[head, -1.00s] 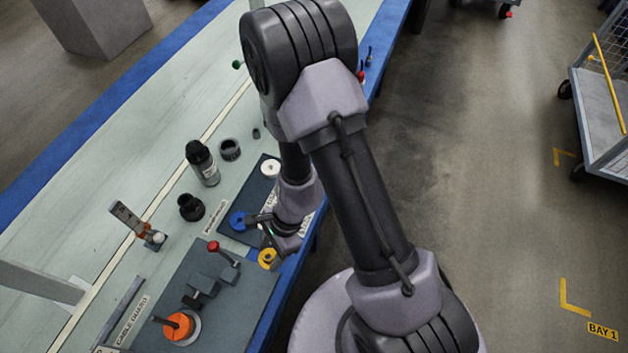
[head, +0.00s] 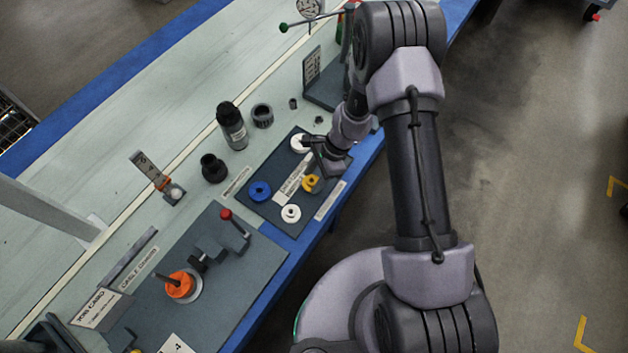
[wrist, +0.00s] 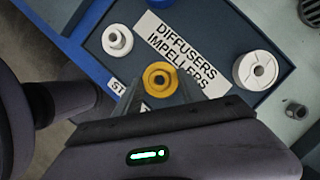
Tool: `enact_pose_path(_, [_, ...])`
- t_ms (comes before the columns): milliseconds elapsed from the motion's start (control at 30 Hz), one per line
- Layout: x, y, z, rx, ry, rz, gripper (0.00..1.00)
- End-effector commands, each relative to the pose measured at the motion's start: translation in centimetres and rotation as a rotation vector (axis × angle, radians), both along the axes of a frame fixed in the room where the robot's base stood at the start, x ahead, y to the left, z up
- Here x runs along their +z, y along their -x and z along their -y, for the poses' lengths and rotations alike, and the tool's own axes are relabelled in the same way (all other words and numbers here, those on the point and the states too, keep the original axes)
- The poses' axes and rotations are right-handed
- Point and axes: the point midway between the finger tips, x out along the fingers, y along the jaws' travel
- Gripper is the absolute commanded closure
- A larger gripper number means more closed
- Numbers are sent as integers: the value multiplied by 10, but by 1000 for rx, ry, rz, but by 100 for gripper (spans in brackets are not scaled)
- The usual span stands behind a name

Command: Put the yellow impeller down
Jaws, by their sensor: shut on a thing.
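The yellow impeller (head: 311,183) is a small ring-shaped part with a centre hole. My gripper (head: 313,172) is shut on it at the right side of the dark mat (head: 270,214) on the bench. In the wrist view, the impeller (wrist: 159,78) sits between my fingertips, beside the label "DIFFUSERS IMPELLERS" (wrist: 181,52). I cannot tell whether it touches the mat or is held just above it.
On the mat lie a blue part (head: 260,190), a smaller white part (head: 291,213) and a larger white part (head: 299,143). A fixture with an orange part (head: 180,284) is at lower left.

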Motion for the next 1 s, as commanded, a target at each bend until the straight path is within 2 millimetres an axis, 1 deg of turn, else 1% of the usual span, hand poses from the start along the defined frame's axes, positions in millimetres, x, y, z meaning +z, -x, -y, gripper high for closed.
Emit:
enact_pose_path(33, [-16, 1, 0, 0, 0, -2, 100])
enact_pose_path(100, [-24, 1, 0, 1, 1, -2, 100])
enact_pose_path(267, [-19, 1, 0, 1, 0, -1, 100])
enact_pose_path(400, [-24, 1, 0, 1, 0, -1, 100])
enact_pose_path(433, [-24, 1, 0, 1, 0, -1, 51])
enact_pose_path(533, [-22, 1, 0, 1, 0, -1, 31])
enact_pose_path(833, [-21, 1, 0, 1, 0, 0, 31])
enact_pose_path(867, [-18, 1, 0, 1, 0, 0, 31])
enact_pose_path(933, [-7, -1, 3, -1, -1, 2, 31])
enact_pose_path(1000, [11, -3, 10, -1, 0, 3, 31])
